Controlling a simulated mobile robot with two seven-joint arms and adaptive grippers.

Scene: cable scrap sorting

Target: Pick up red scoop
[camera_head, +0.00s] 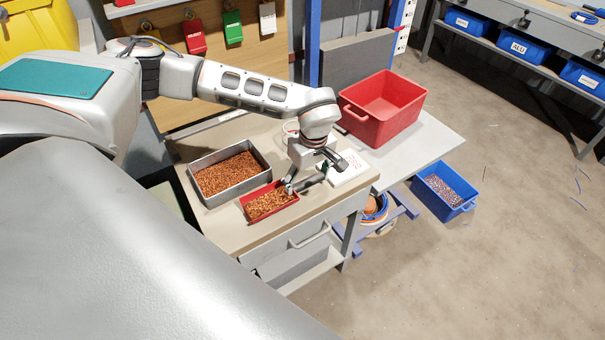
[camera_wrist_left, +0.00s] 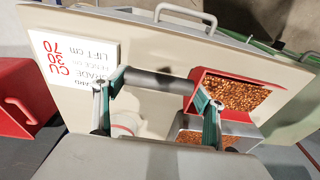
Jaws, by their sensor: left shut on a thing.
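The red scoop (camera_head: 268,203) is a box-like pan holding copper-coloured granules on the workbench, right of and in front of a grey metal tray (camera_head: 262,178). My left gripper (camera_head: 307,183) is at the scoop's right side, low over the bench. In the left wrist view the scoop (camera_wrist_left: 236,114) is at right, its dark round handle (camera_wrist_left: 160,82) spanning between the fingers of my left gripper (camera_wrist_left: 158,88). The gripper is shut on the scoop. Whether the scoop touches the bench is hard to tell. My right gripper is not in view.
The metal tray holds more granules. A white printed card (camera_head: 349,168) lies right of the gripper. A large red bin (camera_head: 400,118) stands behind at right. A blue bin (camera_head: 436,200) with granules is lower right. The bench front edge is close to the scoop.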

